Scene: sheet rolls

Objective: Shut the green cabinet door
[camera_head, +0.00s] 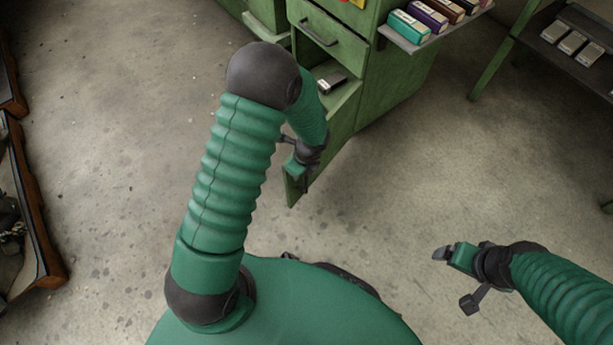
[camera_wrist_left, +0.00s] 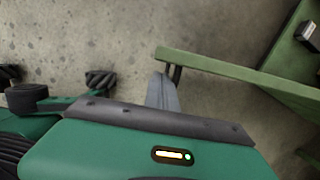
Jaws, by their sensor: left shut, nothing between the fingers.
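The green cabinet (camera_head: 375,40) stands at the top of the head view. Its green door (camera_head: 345,145) is open and swung out toward me, showing the compartment behind it. My left gripper (camera_head: 303,184) is at the door's free end and partly hides it. In the left wrist view, the shut, empty left fingers (camera_wrist_left: 165,92) are beside the end of the green door (camera_wrist_left: 235,70); I cannot tell whether they touch it. My right gripper (camera_head: 443,253) hangs over bare floor, away from the cabinet; whether its fingers are apart is unclear.
A side shelf (camera_head: 435,40) holds several coloured boxes. A table (camera_head: 575,50) stands at the upper right.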

